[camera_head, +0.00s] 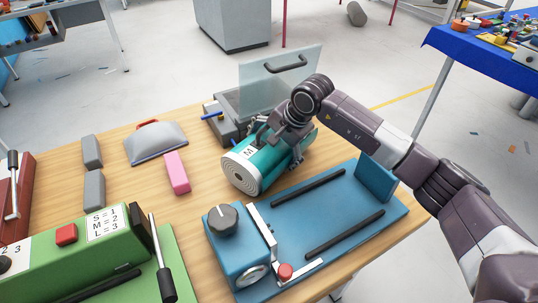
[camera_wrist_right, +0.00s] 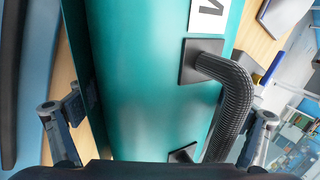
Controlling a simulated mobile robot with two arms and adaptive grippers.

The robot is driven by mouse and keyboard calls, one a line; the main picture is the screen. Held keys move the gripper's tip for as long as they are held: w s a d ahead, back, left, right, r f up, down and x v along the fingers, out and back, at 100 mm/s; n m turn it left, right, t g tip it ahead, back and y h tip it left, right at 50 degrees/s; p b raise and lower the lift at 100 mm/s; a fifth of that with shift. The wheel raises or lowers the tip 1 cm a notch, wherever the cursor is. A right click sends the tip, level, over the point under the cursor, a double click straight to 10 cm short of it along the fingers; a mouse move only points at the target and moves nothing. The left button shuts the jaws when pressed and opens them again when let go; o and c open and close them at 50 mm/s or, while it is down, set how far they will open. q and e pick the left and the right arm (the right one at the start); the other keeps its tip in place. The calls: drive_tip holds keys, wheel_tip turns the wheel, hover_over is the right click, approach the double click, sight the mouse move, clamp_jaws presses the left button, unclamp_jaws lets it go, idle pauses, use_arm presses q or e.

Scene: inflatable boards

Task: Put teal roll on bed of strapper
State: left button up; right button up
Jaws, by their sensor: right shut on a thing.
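The teal roll (camera_head: 268,158) has a spiral white end and a white label with M. My right gripper (camera_head: 292,135) is on it from above and shut on it. In the right wrist view, the fingers (camera_wrist_right: 165,125) stand on either side of the roll (camera_wrist_right: 150,85) and its black handle (camera_wrist_right: 228,90). I cannot tell whether the roll touches the table. A blue machine (camera_head: 235,245) with a knob and gauge has a flat bed (camera_head: 335,215) with two black rails, right and front of the roll. No text names the strapper. My left gripper is not in view.
A grey device (camera_head: 232,128) with a raised clear lid (camera_head: 280,75) stands behind the roll. A green machine (camera_head: 95,250) with a lever stands front left. A pink block (camera_head: 177,172), grey blocks (camera_head: 93,150) and a grey domed object (camera_head: 156,142) lie left. The rails are clear.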

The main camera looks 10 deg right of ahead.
drive_tip(key=shift+w+f, duration=0.15)
drive_tip(key=shift+f, duration=0.25)
drive_tip(key=shift+f, duration=0.15)
drive_tip(key=o, duration=1.4)
